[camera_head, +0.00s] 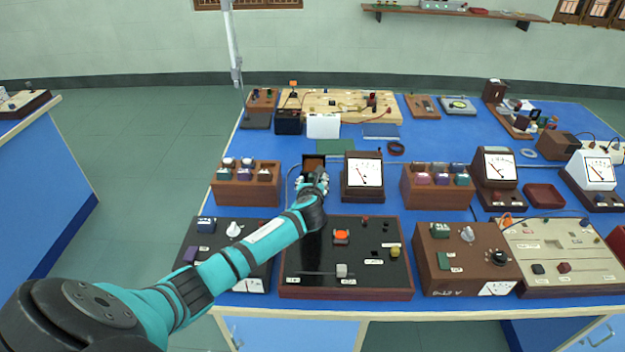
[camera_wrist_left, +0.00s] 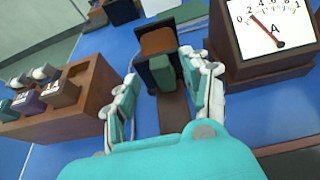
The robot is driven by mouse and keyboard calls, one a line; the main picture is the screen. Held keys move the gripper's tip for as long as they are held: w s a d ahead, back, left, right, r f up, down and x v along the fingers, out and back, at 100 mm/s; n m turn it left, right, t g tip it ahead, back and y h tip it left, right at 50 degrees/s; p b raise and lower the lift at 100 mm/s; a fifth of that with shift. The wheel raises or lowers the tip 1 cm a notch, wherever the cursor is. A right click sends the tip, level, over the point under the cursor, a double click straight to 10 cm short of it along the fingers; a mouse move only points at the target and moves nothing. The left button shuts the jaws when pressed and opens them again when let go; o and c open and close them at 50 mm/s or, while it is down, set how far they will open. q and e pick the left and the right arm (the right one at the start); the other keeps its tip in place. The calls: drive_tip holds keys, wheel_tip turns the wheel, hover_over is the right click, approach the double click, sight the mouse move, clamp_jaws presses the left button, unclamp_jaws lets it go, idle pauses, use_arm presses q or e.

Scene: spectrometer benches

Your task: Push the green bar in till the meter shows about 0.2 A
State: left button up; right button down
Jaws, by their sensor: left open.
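The green bar (camera_wrist_left: 162,73) shows in the left wrist view as a short dark green block on a brown base, in front of a brown piece in a black frame (camera_wrist_left: 142,40). My left gripper (camera_wrist_left: 160,78) is open, with one finger on each side of the green bar. The right finger looks closer to it; I cannot tell whether it touches. In the head view my left gripper (camera_head: 313,176) covers the bar. The meter (camera_head: 363,171) stands just right of it. Its dial (camera_wrist_left: 273,25), marked A, has the needle near the 2 mark at the low end. My right gripper is out of view.
Wooden blocks with coloured plugs stand left (camera_head: 246,185) and right (camera_head: 437,186) of the meter. A black panel in a wooden frame (camera_head: 345,258) lies under my left arm. Clear blue bench surface shows around the meter's base.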

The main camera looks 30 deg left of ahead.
sight(313, 178)
use_arm(q)
drive_tip(key=x, duration=0.3)
drive_tip(key=shift+c, duration=0.5)
drive_tip(key=shift+a, duration=0.1)
drive_tip(key=c, duration=0.5)
clamp_jaws()
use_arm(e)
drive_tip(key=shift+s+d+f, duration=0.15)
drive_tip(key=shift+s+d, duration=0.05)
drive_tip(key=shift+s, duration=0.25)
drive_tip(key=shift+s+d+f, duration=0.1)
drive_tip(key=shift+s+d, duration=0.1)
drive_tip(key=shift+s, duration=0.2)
